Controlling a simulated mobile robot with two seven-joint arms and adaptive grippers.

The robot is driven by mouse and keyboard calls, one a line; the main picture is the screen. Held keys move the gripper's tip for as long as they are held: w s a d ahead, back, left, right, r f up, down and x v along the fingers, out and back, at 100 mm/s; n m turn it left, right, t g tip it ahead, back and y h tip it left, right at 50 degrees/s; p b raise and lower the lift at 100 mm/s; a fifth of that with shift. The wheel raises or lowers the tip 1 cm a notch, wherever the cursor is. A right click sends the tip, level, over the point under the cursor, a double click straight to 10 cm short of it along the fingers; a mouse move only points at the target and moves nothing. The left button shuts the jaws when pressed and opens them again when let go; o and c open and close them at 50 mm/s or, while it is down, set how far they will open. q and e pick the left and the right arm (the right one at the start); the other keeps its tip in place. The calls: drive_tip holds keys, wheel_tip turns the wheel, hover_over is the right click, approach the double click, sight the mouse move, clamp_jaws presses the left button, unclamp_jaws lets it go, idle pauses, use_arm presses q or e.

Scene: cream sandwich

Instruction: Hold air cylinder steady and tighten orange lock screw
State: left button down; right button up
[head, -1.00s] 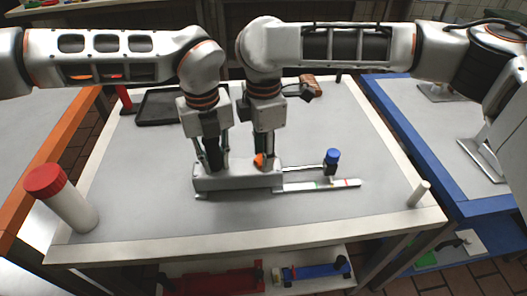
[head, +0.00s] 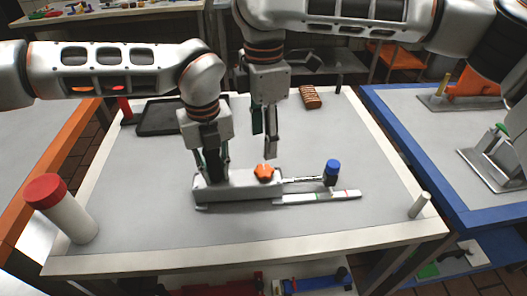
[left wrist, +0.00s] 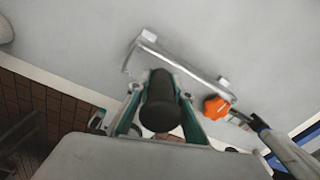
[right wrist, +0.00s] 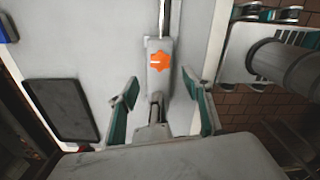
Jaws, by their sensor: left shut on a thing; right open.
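The air cylinder (head: 240,188) is a long grey body lying on the table, with a rod on its right side. The orange lock screw (head: 263,173) sits on top near its right end. It shows in the left wrist view (left wrist: 216,108) and, with a pale mark, in the right wrist view (right wrist: 158,62). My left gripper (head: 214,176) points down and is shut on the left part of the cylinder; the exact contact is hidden. My right gripper (head: 264,150) is open and empty, just above the screw and apart from it.
A blue-topped post (head: 332,168) stands at the rod's right end, behind a marked strip (head: 318,197). A red-capped white bottle (head: 62,210) stands front left, a short white peg (head: 419,205) front right. A black tray (head: 160,120) lies back left, a brown block (head: 310,97) at the back.

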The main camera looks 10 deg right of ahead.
wheel_tip(320, 180, up, 3)
drive_tip(key=shift+r, duration=0.15)
idle(0.3)
use_arm(q)
drive_tip(key=c, duration=1.6)
unclamp_jaws()
drive_tip(key=shift+c, duration=0.2)
drive_tip(key=shift+r, duration=0.1)
drive_tip(key=shift+r+p, duration=2.55)
drive_tip(key=shift+r, duration=1.95)
use_arm(e)
wheel_tip(320, 180, up, 9)
drive_tip(key=s+t, duration=0.1)
drive_tip(key=shift+r, duration=0.2)
use_arm(q)
drive_tip(key=shift+f, duration=0.1)
